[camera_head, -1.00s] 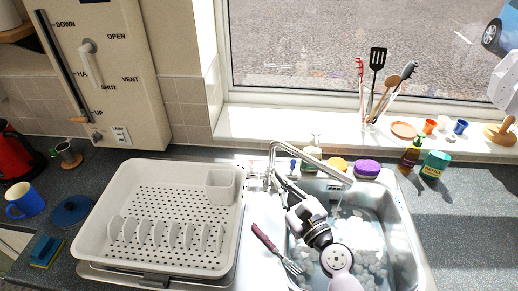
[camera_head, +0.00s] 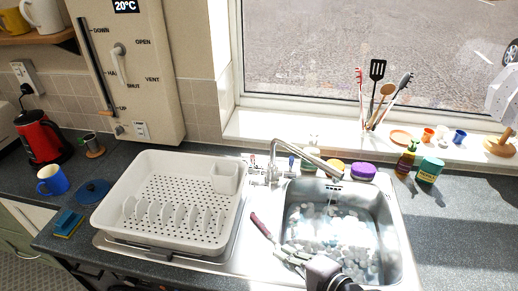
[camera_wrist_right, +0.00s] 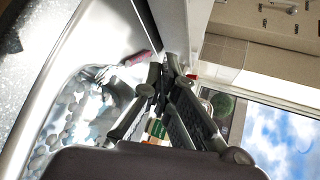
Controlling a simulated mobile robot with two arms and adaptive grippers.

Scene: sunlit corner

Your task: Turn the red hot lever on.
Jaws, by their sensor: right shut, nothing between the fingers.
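The chrome tap (camera_head: 300,153) stands behind the sink, its spout reaching right over the basin. A small red-marked lever (camera_head: 252,161) is at the left of the tap base, and a blue-marked one (camera_head: 291,161) at the right. The red lever's exact angle is too small to tell. My right gripper (camera_head: 284,251) is low at the sink's front left, well apart from the tap and near the fork. In the right wrist view its fingers (camera_wrist_right: 164,78) are shut and empty, with a small red part (camera_wrist_right: 191,77) beyond them. My left gripper is not in view.
A fork with a dark red handle (camera_head: 262,226) lies left of the sink (camera_head: 399,240), which holds suds. A white dish rack (camera_head: 140,172) fills the left drainer. A purple sponge (camera_head: 363,171) and bottles stand behind and right of the basin.

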